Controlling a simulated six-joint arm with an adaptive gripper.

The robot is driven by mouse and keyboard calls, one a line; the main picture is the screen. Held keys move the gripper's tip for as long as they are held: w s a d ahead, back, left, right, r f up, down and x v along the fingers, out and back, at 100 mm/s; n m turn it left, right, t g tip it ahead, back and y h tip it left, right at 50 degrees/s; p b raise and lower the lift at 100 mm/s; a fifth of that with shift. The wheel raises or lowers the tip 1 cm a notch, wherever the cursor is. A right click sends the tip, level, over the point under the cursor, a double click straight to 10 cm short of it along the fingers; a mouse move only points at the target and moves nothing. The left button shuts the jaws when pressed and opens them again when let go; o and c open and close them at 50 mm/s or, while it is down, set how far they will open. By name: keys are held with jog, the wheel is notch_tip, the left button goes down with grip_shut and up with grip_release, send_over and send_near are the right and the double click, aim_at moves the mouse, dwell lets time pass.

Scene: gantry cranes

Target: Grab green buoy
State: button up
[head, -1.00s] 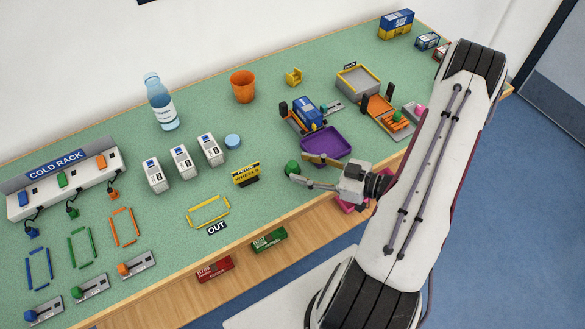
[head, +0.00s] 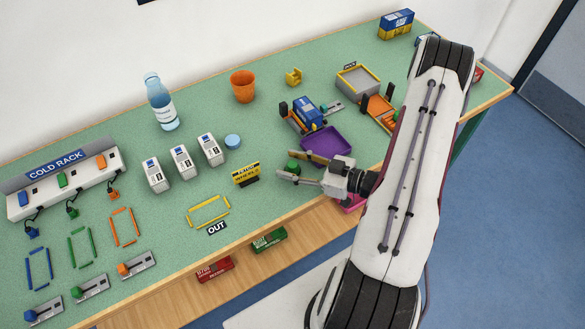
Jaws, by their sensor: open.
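The green buoy (head: 293,166) is a small round green thing on the table, at the left of the purple tray (head: 328,141). My gripper (head: 291,165) is open, with its two fingers pointing left. The buoy shows between the fingertips in the picture. I cannot tell from this one view whether the fingers are level with it or above it, and no contact can be made out.
A yellow and black sign (head: 246,173) stands close to the left of the fingertips. The blue block on the orange stand (head: 308,116) is behind the tray. A yellow frame (head: 208,212) marked OUT lies at front left.

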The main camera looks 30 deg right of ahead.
aim_at(293, 164)
jog(key=c, duration=1.2)
jog(key=shift+r, duration=0.2)
jog(key=shift+r, duration=4.8)
